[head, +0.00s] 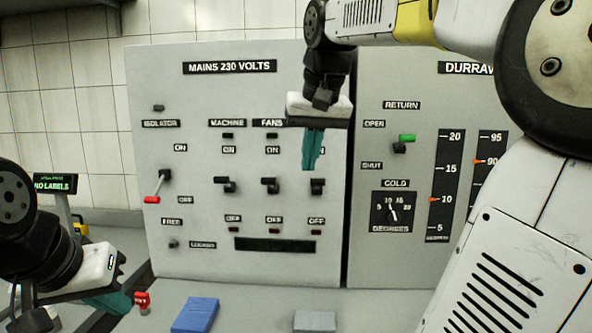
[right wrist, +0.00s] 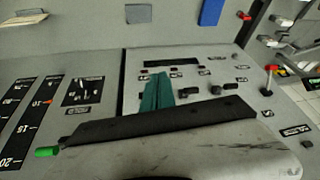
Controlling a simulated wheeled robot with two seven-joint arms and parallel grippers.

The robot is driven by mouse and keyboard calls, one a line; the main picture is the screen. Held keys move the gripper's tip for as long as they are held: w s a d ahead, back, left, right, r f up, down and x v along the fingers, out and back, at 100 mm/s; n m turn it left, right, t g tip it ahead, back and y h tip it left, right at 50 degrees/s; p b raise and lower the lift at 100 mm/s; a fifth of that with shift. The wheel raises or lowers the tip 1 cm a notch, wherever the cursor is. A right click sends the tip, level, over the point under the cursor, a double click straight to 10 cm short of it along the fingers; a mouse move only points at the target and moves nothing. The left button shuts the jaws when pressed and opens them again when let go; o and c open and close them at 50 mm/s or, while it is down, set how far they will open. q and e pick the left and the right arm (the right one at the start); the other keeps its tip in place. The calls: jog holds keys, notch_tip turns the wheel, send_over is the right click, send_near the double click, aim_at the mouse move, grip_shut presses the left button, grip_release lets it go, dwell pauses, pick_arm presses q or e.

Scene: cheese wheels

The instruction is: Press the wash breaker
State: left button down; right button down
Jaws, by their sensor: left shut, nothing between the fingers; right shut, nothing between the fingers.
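The grey panel marked MAINS 230 VOLTS (head: 230,67) carries a row of three black breakers. The left one (head: 228,185) is under MACHINE and the middle one (head: 269,185) under FANS. The right-hand breaker (head: 317,186) has its upper label hidden behind my right gripper, so I cannot read WASH. My right gripper (head: 311,167) is shut and empty, its teal fingers pointing down just above that breaker in the head view; I cannot tell whether they touch it. The fingers also show in the right wrist view (right wrist: 155,92). My left gripper (head: 118,302) is shut and empty at lower left.
A red-tipped isolator lever (head: 153,199) is on the panel's left. The DURRAV panel at right has a green-tipped lever (head: 406,138) and a round COLD dial (head: 393,212). A blue block (head: 196,314) and a grey block (head: 315,321) lie on the ledge below.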

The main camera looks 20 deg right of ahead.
aim_at(317, 179)
jog(key=w+d+r+m+g+h, duration=0.1)
jog(key=w+d+r+m, duration=0.1)
jog(key=w+d+r, duration=0.2)
notch_tip(317, 179, up, 4)
jog(key=shift+w+d+r+m, duration=0.1)
jog(key=shift+w+d+m, duration=0.15)
jog(key=shift+w, duration=0.95)
jog(key=x, duration=1.4)
jog(key=shift+s+d, duration=0.15)
jog(key=shift+s, duration=0.1)
